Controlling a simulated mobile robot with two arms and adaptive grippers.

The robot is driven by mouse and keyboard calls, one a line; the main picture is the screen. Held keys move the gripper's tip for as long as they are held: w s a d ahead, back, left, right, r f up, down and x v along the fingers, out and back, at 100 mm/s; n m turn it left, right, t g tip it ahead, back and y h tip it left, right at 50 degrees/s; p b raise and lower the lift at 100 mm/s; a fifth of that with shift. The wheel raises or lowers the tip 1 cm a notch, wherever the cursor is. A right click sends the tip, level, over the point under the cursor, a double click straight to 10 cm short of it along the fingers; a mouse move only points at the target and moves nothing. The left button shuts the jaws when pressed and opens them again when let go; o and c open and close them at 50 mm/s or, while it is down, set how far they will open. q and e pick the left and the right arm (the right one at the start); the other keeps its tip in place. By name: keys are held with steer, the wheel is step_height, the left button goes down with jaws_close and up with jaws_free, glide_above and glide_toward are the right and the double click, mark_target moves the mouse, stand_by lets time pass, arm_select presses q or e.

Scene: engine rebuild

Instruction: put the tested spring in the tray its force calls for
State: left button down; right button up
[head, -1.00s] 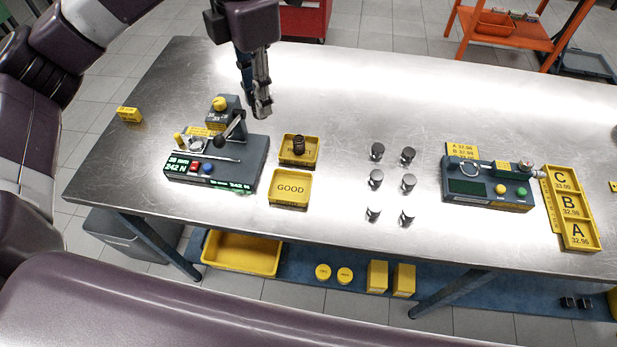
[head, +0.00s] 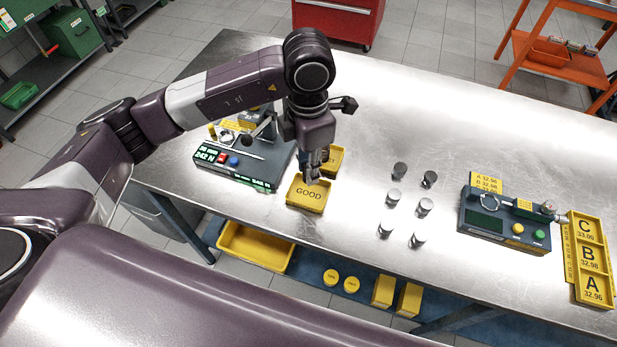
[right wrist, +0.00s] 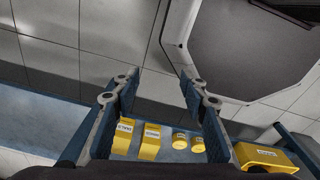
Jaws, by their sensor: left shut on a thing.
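My left gripper (head: 316,177) is over the back edge of the yellow GOOD tray (head: 306,202). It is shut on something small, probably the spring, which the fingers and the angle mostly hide. A second yellow tray (head: 334,158) sits just behind the GOOD tray, largely covered by the gripper; its inside is hidden. The spring tester (head: 240,163) stands left of the trays, and its green display (head: 208,155) reads 242 N. In the right wrist view my right gripper (right wrist: 158,80) is open, with nothing between its fingers.
Several metal cylinders (head: 394,196) stand mid-bench. A grey gauge (head: 500,222) and a yellow A/B/C tray (head: 590,263) are at the right. The bench's back half is clear. A yellow bin (head: 254,247) and yellow boxes (head: 383,290) sit on the lower shelf.

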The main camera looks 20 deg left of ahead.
arm_select(q)
steer(key=shift+f, duration=0.8)
step_height(320, 180, down, 4)
steer(key=shift+f+p, duration=0.1)
steer(key=shift+p, duration=0.6)
steer(key=shift+f, duration=0.1)
steer(key=shift+f+b, duration=0.2)
steer(key=shift+b, duration=0.15)
steer(key=c, duration=1.7)
jaws_free()
arm_select(e)
steer(key=shift+a+r, duration=0.3)
steer(key=shift+r, duration=0.35)
arm_select(q)
steer(key=shift+r, duration=0.1)
arm_select(e)
steer(key=shift+d, duration=0.1)
